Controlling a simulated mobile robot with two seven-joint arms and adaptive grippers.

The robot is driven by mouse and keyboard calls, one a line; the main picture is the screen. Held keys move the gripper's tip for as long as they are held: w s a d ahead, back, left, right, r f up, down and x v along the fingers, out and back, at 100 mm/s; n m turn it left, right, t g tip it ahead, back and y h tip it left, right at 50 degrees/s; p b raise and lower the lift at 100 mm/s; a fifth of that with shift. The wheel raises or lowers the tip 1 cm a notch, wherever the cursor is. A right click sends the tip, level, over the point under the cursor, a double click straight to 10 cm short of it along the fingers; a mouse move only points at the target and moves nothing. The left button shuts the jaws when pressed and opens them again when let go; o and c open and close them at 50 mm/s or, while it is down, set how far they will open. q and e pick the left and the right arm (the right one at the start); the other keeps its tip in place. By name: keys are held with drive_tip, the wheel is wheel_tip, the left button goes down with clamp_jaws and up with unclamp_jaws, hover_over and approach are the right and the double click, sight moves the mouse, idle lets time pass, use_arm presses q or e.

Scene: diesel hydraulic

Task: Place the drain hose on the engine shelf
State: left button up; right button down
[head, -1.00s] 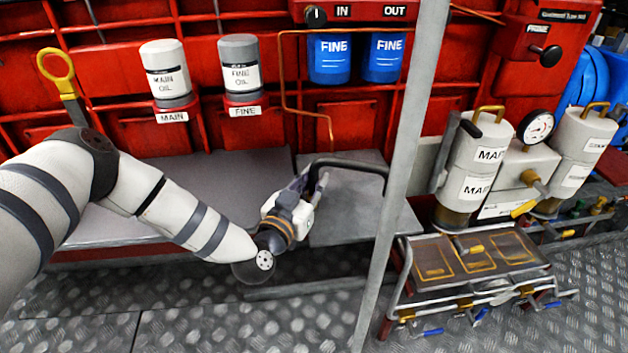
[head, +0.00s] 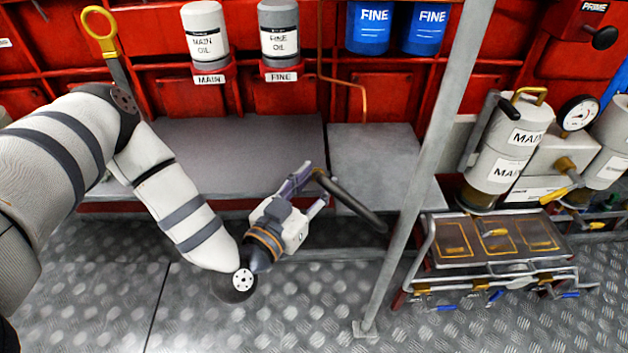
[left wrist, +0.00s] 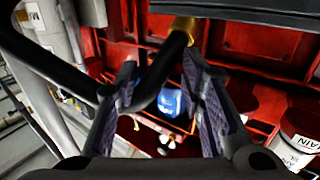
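The black drain hose (head: 352,205) has a brass end and slants down to the right, in front of the grey engine shelf (head: 375,150). My left gripper (head: 312,184) is at the hose's upper end, near the shelf's front edge. Its fingers stand apart. Whether the hose touches the shelf is unclear. My right gripper is out of view.
A grey upright post (head: 425,160) stands right of the hose. A wider grey ledge (head: 230,150) lies to the left, below the oil filters (head: 280,35). A framed unit with blue-handled levers (head: 490,245) stands at the right. The shelf top is clear.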

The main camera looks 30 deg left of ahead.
use_arm(q)
drive_tip(key=shift+s, duration=0.2)
drive_tip(key=o, duration=1.5)
drive_tip(key=shift+o, duration=0.2)
drive_tip(key=s, duration=1.2)
clamp_jaws()
